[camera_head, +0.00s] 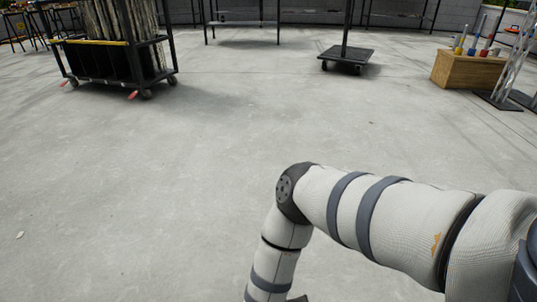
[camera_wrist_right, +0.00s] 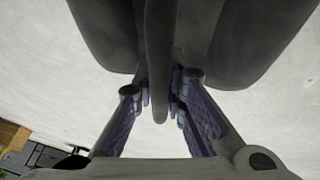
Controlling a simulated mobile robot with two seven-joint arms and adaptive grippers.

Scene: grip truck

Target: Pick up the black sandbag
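The black sandbag (camera_wrist_right: 245,40) fills the top of the right wrist view as two dark lobes with a flat strap (camera_wrist_right: 160,50) between them. My right gripper (camera_wrist_right: 162,98) has its two purple-padded fingers on either side of this strap, shut on it. The bag's far ends are cut off by the frame, and I cannot tell how high it is above the floor. In the head view my right arm reaches down to the bottom edge. The gripper and bag are out of sight there. My left gripper is not in view.
Pale concrete floor (camera_head: 130,190) is clear ahead and to the left. A wheeled black cart (camera_head: 108,65) stands back left, a low black dolly (camera_head: 346,55) with a post back centre, and a wooden crate (camera_head: 463,72) beside a truss stand (camera_head: 512,58) at right.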

